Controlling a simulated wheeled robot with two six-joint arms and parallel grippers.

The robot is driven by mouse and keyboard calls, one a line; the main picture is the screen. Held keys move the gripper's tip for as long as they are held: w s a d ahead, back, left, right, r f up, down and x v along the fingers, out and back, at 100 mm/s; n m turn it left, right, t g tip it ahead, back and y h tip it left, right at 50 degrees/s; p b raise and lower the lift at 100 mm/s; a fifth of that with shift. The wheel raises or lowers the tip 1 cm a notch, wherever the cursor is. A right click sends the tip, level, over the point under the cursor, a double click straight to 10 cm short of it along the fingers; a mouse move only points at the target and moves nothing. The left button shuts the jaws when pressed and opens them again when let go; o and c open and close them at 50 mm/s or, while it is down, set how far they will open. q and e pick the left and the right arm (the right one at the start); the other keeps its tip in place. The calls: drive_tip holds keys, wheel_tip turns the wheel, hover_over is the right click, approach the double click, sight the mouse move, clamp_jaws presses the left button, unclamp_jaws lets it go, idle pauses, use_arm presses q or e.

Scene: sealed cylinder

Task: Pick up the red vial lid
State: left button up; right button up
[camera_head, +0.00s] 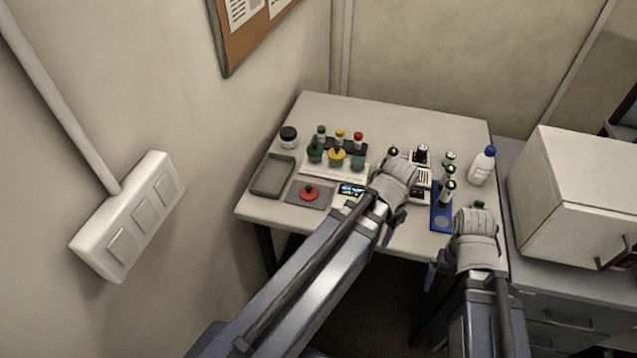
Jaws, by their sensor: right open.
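A round red lid with a small knob (309,193) lies on a grey square mat (325,198) at the front left of the table. A smaller red cap (358,136) sits on a vial in the rack at the back. My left gripper (394,160) is over the middle of the table, right of the red lid and apart from it; its fingers are mostly hidden behind its wrist. My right gripper (477,208) is open at the table's front right, far from the red lid. Its fingertips are largely hidden by its own body.
A grey tray (254,188) and a dark-lidded jar (288,136) stand at the left. Green and yellow lids (337,157) sit on a white holder. A blue stand (436,214), a white bottle (482,166) and a white box (576,190) are at the right.

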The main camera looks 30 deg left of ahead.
sight(307, 188)
use_arm(q)
drive_tip(key=o, duration=0.4)
drive_tip(key=shift+m+t+h, duration=0.3)
drive_tip(key=shift+t+h, duration=0.1)
drive_tip(key=shift+h, duration=0.1)
drive_tip(key=w+a+r, duration=0.1)
drive_tip(key=a, duration=0.3)
drive_tip(key=w+a+r+p, duration=0.1)
drive_tip(key=w+a, duration=0.1)
drive_tip(key=a, duration=0.2)
drive_tip(key=w+a+r+p, duration=0.1)
drive_tip(key=a, duration=0.4)
drive_tip(key=shift+w, duration=0.25)
drive_tip(key=o, duration=0.5)
drive_tip(key=shift+m+t, duration=0.4)
drive_tip(key=shift+t, duration=0.1)
drive_tip(key=a, duration=0.4)
drive_tip(key=a+r+p, duration=0.1)
drive_tip(key=a, duration=0.7)
drive_tip(key=shift+a+r+p, duration=0.35)
drive_tip(key=shift+r+p, duration=0.05)
drive_tip(key=f+b, duration=0.5)
drive_tip(key=w+f+b, duration=0.1)
drive_tip(key=f+b, duration=0.2)
drive_tip(key=shift+w, duration=0.1)
